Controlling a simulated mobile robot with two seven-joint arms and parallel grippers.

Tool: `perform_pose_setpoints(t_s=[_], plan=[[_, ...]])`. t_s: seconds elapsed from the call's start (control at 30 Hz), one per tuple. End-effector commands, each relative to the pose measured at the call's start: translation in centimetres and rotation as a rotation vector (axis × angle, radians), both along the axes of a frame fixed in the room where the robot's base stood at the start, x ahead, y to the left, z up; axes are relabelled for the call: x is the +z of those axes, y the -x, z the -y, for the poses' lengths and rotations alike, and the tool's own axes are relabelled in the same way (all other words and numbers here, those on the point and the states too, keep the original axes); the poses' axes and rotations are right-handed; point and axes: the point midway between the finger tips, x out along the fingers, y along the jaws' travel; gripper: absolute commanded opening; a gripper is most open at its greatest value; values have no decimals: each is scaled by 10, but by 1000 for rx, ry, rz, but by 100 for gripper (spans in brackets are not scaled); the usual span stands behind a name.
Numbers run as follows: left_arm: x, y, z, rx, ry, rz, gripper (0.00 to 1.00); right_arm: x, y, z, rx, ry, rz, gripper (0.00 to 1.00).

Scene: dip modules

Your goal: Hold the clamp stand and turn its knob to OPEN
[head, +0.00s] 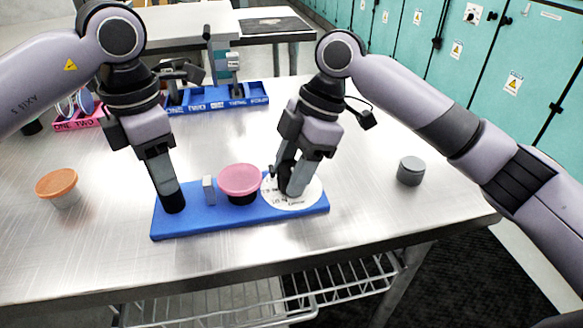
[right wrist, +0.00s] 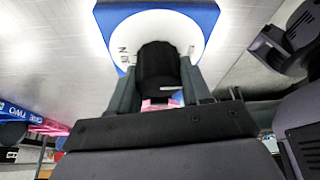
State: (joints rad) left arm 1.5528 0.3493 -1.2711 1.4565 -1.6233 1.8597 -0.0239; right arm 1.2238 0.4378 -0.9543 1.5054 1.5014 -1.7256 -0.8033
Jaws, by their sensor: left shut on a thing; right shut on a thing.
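The clamp stand has a blue base (head: 240,220) lying on the metal table. A black post (head: 173,203) stands at its left end, and my left gripper (head: 165,184) is shut on it from above. A grey block (head: 208,189) and a pink disc (head: 239,179) on a black support are mid-base. A white dial plate (head: 312,193) with lettering is at the right end. My right gripper (head: 291,184) is shut on the black knob (right wrist: 158,64) over the dial. In the right wrist view the fingers flank the knob; most lettering is hidden.
An orange-topped cup (head: 58,187) stands at the left, and a grey cylinder (head: 410,171) at the right. A blue tray (head: 235,100) and a pink tray (head: 80,123) with parts are at the back. The table's front edge is clear.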

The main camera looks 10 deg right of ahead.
Motion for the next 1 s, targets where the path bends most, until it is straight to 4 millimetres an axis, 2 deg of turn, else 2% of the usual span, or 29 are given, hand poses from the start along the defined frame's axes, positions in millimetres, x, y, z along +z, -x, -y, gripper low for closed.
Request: perform_pose_setpoints(t_s=[0.37,0.4,0.77,0.87,1.0], plan=[[0,0,-1,1,-3,-1,0,1,0,1,4,0,1,18],[0,0,-1,1,-3,0,0,1,0,1,4,0,1,58],[0,0,-1,1,-3,0,0,3,0,1,3,0,1,59],[0,0,-1,1,-2,0,0,13,-2,5,2,-1,3,59],[0,0,-1,1,-2,0,0,38,-4,15,1,-1,3,59]])
